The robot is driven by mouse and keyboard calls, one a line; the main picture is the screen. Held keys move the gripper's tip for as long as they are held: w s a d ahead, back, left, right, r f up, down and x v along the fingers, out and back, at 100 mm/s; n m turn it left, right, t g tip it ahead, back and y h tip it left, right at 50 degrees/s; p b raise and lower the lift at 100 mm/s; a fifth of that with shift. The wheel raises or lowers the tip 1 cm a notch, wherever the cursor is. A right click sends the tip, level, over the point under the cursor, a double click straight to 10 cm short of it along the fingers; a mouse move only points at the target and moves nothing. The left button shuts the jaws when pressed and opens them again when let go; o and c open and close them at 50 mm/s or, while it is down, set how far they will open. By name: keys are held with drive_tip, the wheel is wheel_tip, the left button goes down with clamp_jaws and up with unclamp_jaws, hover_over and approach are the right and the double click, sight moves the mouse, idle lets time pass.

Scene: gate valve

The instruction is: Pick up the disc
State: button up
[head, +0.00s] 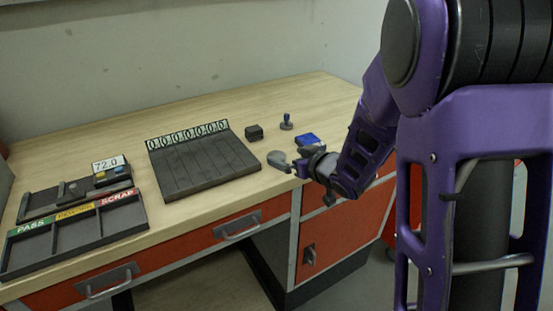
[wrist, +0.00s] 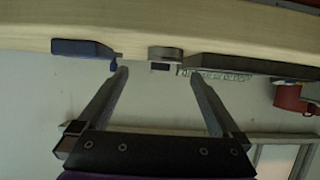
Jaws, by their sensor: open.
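The disc (head: 277,159) is a flat grey round piece on the wooden bench, just right of the dark slotted board. In the wrist view, which is upside down, the disc (wrist: 165,53) appears edge-on at the bench surface. My gripper (head: 291,166) is at the disc's right, near the bench's front edge, low over the top. In the wrist view my gripper (wrist: 158,74) is open, its two fingers apart with nothing held between them. The disc lies ahead, in line with the gap. Whether a fingertip touches it cannot be told.
The dark slotted board (head: 203,167) with a number strip stands left of the disc. A blue block (head: 307,140) lies close behind my gripper. A dark block (head: 254,132) and a small knobbed post (head: 286,122) stand farther back. A PASS/SCRAP tray (head: 76,233) is at far left.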

sight(278, 157)
drive_tip(key=shift+w+a+f, duration=1.1)
drive_tip(key=shift+w+a, duration=0.1)
drive_tip(key=shift+a, duration=0.05)
drive_tip(key=shift+w+a+f, duration=0.1)
drive_tip(key=shift+w+a, duration=0.1)
drive_tip(key=shift+w, duration=0.15)
clamp_jaws()
